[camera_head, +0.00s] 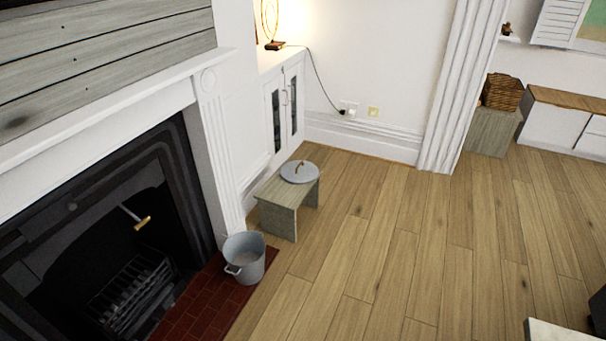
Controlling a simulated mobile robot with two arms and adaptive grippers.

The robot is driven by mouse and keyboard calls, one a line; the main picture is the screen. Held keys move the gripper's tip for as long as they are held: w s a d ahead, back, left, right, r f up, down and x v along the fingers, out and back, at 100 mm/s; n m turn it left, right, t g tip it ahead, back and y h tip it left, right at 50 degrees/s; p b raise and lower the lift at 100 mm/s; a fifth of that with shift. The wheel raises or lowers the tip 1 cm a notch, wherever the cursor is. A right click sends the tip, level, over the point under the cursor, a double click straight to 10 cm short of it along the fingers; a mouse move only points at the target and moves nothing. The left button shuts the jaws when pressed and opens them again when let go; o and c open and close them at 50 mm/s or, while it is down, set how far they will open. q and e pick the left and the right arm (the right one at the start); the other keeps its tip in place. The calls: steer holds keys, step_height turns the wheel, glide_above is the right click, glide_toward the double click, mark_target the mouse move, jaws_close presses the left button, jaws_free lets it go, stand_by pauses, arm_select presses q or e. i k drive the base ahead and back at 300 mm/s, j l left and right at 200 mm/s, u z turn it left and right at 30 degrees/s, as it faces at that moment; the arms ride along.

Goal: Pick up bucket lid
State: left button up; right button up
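The bucket lid (292,176) is a round grey metal disc with a small brown handle on top. It lies flat on a low wooden stool (281,221) beside the white cabinet. A grey metal bucket (244,262) stands upright and open on the red tiled hearth, in front of the stool and to its left. Neither of my grippers is in view.
A black fireplace (190,215) with a grate (130,295) fills the left side. A white cabinet (286,105) stands behind the stool. A wicker basket (502,92) sits on a wooden box at the back right. The wooden floor (400,240) in the middle is clear.

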mark_target(298, 172)
steer(key=u, duration=0.25)
steer(key=i+l+u, duration=0.1)
steer(key=i+u, duration=0.35)
steer(key=i+l+u, duration=0.25)
steer(key=u, duration=0.2)
